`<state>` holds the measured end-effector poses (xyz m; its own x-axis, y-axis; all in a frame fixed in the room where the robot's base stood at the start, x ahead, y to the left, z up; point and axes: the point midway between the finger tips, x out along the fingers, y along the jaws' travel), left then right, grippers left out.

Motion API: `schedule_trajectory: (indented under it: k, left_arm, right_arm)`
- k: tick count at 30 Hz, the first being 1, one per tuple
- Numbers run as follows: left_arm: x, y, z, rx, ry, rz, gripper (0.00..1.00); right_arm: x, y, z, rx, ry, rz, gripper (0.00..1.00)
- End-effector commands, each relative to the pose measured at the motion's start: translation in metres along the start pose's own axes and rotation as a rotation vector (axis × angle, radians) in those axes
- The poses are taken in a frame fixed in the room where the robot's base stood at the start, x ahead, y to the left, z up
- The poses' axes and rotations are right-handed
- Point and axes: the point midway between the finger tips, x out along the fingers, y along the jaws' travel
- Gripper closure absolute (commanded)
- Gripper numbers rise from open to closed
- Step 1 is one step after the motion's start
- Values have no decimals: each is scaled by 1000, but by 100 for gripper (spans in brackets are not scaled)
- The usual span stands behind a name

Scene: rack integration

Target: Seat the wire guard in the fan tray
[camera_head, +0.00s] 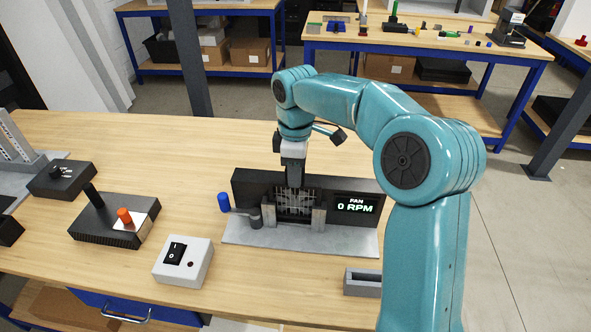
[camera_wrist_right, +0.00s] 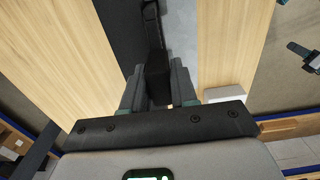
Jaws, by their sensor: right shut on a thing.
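The fan tray (camera_head: 262,188) is a dark upright housing on a grey base plate, with a display reading "FAN 0 RPM". The wire guard (camera_head: 297,203) is a small grid, upright at the tray's front between two grey posts; whether it is fully down between them I cannot tell. My right gripper (camera_head: 293,184) points down over the tray and is shut on the guard's top. In the right wrist view the gripper's fingers (camera_wrist_right: 157,88) close around a dark piece; the grid is not clear there. My left gripper is not in view.
A lever with a blue knob (camera_head: 223,202) stands at the tray's left. A white switch box (camera_head: 183,262), a black box with an orange knob (camera_head: 124,216) and a small grey holder (camera_head: 362,283) are on the wooden bench (camera_head: 130,140). The bench behind the tray is clear.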

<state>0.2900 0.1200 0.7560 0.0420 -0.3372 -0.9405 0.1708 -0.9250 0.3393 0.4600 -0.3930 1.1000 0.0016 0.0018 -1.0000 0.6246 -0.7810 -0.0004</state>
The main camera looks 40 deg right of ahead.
Motion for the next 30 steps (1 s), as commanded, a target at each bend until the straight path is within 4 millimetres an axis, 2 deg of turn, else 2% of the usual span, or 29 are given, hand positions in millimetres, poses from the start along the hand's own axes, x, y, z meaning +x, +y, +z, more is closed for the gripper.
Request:
schedule_trajectory:
  k: [18,19,21,30]
  left_arm:
    - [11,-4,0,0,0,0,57]
    - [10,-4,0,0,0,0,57]
    - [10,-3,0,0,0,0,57]
    - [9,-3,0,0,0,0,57]
  right_arm:
    - [16,0,0,0,0,0,100]
    - [15,0,0,0,0,0,63]
    - [15,0,0,0,0,0,43]
    - [14,0,0,0,0,0,43]
